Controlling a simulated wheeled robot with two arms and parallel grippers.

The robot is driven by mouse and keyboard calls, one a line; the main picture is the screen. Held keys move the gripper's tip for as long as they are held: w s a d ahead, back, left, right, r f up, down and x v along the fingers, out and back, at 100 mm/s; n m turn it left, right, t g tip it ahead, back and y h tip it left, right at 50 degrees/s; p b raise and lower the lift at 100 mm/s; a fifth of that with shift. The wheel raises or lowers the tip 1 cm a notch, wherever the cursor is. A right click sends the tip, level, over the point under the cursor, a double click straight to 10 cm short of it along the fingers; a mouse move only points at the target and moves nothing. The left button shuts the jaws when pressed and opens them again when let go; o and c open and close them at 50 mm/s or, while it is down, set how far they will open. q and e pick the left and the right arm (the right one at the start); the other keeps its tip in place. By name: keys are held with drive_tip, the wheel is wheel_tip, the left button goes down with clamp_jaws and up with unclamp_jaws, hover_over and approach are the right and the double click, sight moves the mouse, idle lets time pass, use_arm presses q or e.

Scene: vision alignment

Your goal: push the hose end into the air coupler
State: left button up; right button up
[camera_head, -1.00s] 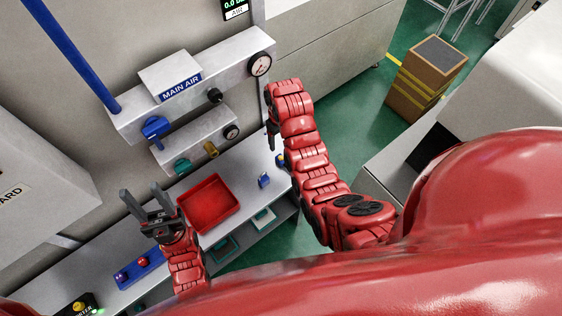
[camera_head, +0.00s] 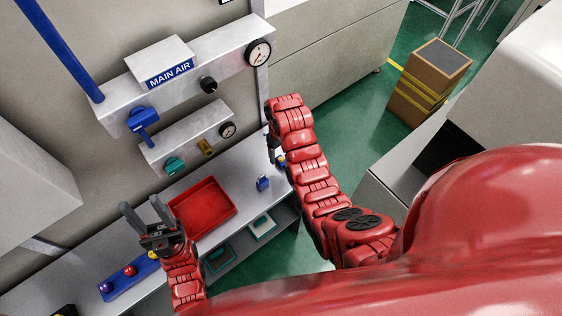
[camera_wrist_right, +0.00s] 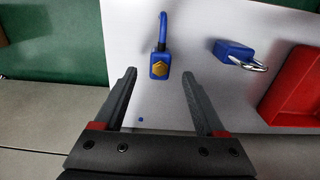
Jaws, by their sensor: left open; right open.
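A brass fitting (camera_head: 205,147), which looks like the air coupler, sits on the lower grey manifold under the MAIN AIR panel. In the right wrist view, a blue block with a gold hexagonal face and a curved blue tube (camera_wrist_right: 160,65) stands on the pale bench; it looks like the hose end. A little of it shows beside my right gripper in the head view (camera_head: 281,161). My right gripper (camera_wrist_right: 159,76) is open, with this piece between and beyond its fingertips; no contact shows. Its fingers are mostly hidden in the head view (camera_head: 271,146). My left gripper (camera_head: 141,203) is open and empty.
A red tray (camera_head: 203,210) and a blue padlock (camera_head: 263,183) are on the bench; the padlock's steel shackle shows in the wrist view (camera_wrist_right: 240,56). A blue-handled valve (camera_head: 141,120) is above.

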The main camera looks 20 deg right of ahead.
sight(281, 160)
wheel_tip(281, 160, down, 3)
drive_tip(key=shift+s+r+p, duration=0.1)
drive_tip(key=shift+p, duration=0.95)
drive_tip(key=shift+f, duration=0.85)
clamp_jaws()
